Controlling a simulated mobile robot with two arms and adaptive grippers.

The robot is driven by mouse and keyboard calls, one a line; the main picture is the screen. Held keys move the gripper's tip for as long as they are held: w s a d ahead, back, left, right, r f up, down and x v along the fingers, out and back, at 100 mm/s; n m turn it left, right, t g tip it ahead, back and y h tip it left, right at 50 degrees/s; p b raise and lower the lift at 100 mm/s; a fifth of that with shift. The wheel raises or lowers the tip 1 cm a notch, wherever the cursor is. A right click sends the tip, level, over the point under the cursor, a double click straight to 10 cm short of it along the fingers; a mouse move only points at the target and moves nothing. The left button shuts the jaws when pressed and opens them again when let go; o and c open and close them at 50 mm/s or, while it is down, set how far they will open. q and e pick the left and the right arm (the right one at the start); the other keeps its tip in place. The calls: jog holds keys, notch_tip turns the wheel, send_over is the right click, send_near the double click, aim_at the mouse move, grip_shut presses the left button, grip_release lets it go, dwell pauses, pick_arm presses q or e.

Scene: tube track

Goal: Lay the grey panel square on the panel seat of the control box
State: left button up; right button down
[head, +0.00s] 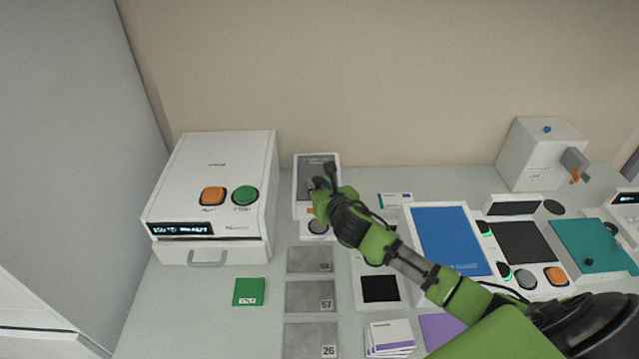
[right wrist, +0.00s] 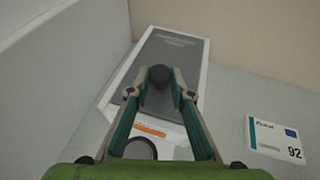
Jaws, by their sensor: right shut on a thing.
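The control box (head: 318,239) is a small white box at the back, right of the large white machine. The dark grey panel (head: 314,168) shows over its upper part, and in the right wrist view the panel (right wrist: 172,50) looks roughly in line with the box's white rim (right wrist: 203,68). I cannot tell whether it rests fully on the seat, which it hides. My right gripper (head: 320,186) is over the panel. In the right wrist view its fingers (right wrist: 160,82) are shut on the panel's round black knob (right wrist: 160,75). My left gripper is not in view.
A white machine (head: 207,175) with orange and green buttons stands close on the left. A label card (right wrist: 278,140) lies right of the control box. Grey plates (head: 310,297), a green square (head: 250,292) and a blue panel (head: 450,240) lie in front. The wall is close behind.

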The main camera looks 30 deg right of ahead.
jog(key=c, duration=1.8)
grip_release()
jog(key=shift+f, duration=0.1)
jog(key=b+v, duration=0.1)
jog(key=v, duration=1.1)
jog(key=shift+r, duration=0.25)
